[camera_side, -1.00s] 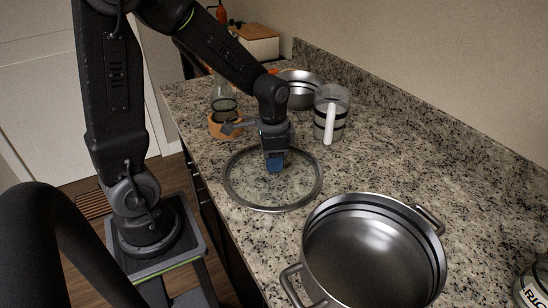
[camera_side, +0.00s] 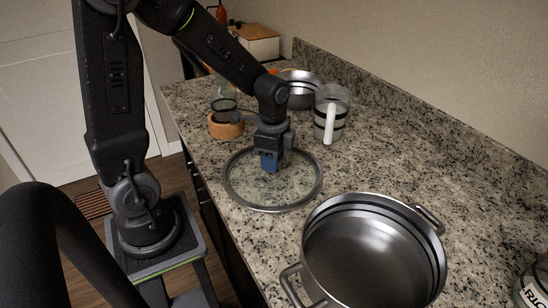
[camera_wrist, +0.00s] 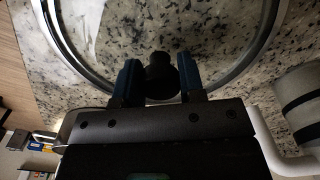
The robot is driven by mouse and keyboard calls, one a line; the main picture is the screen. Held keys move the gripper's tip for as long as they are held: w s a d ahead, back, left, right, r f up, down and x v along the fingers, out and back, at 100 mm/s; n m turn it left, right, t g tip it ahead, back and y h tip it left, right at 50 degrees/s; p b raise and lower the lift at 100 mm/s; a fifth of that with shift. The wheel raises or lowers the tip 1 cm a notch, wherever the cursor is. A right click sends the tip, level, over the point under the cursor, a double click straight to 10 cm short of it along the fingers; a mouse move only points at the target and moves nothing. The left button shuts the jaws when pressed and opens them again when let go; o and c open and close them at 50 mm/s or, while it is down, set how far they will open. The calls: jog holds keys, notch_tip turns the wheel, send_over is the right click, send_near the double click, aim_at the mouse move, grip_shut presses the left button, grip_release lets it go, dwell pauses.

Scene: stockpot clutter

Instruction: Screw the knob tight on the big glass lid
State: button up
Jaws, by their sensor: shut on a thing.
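The big glass lid (camera_side: 240,197) lies flat on the granite counter, with a steel rim around clear glass. Its rim also shows in the wrist view (camera_wrist: 63,48). My gripper (camera_side: 270,163) points down over the middle of the lid. In the wrist view, the black knob (camera_wrist: 160,72) sits between the two blue fingers of my gripper (camera_wrist: 160,82), which are shut on it. In the side view the fingers hide the knob. I cannot tell how closely the knob's base meets the glass.
A large steel stockpot (camera_side: 365,262) stands at the front right, close to the lid. Behind the lid are a measuring jug (camera_side: 330,118), a steel bowl (camera_side: 299,92) and a wooden piece (camera_side: 226,129) with a glass jar.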

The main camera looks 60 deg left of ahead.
jog(key=m, duration=0.4)
jog(key=shift+m, duration=0.3)
jog(key=m, duration=0.4)
jog(key=shift+m, duration=0.3)
jog(key=o, duration=1.2)
jog(key=shift+c, duration=0.2)
